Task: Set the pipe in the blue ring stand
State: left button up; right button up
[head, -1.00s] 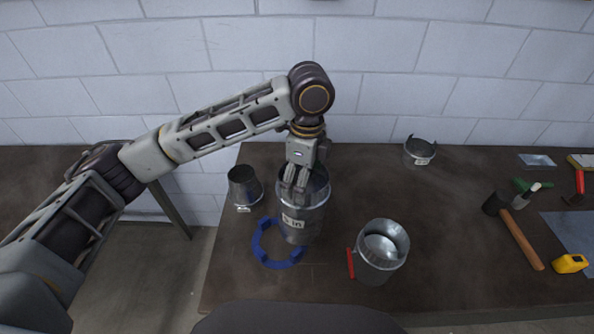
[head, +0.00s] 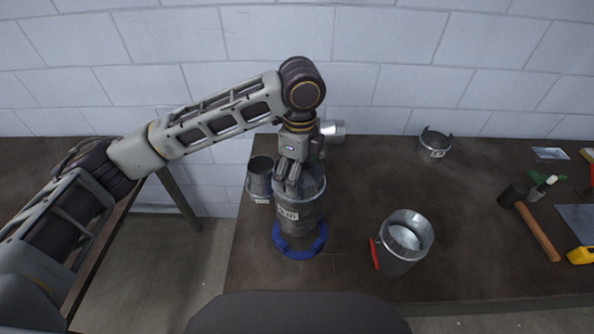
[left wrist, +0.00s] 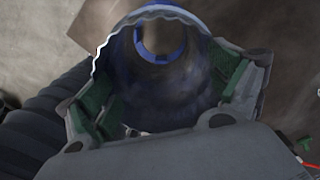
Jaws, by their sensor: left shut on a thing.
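My left gripper (head: 288,180) is shut on the rim of a grey metal pipe (head: 303,212) with a white label. The pipe stands about upright over the blue ring stand (head: 299,250), whose front shows around the pipe's lower end. I cannot tell if the pipe's bottom rests inside the ring or hangs just above it. In the left wrist view, green-padded fingers (left wrist: 165,100) flank the pipe (left wrist: 165,75). Part of the blue ring (left wrist: 160,55) shows through the pipe's far opening. My right gripper is not in view.
A smaller metal pipe (head: 260,178) stands close left of the held pipe. A metal can with a red handle (head: 402,243) stands to the right. A metal collar (head: 434,145) and a silver cylinder (head: 333,130) are behind. A hammer (head: 537,230) lies at the right.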

pick_arm(q)
jog(key=shift+d, duration=0.15)
jog(key=shift+d+m, duration=0.15)
jog(key=shift+m, duration=0.15)
jog(key=shift+f, duration=0.1)
dwell(0.4)
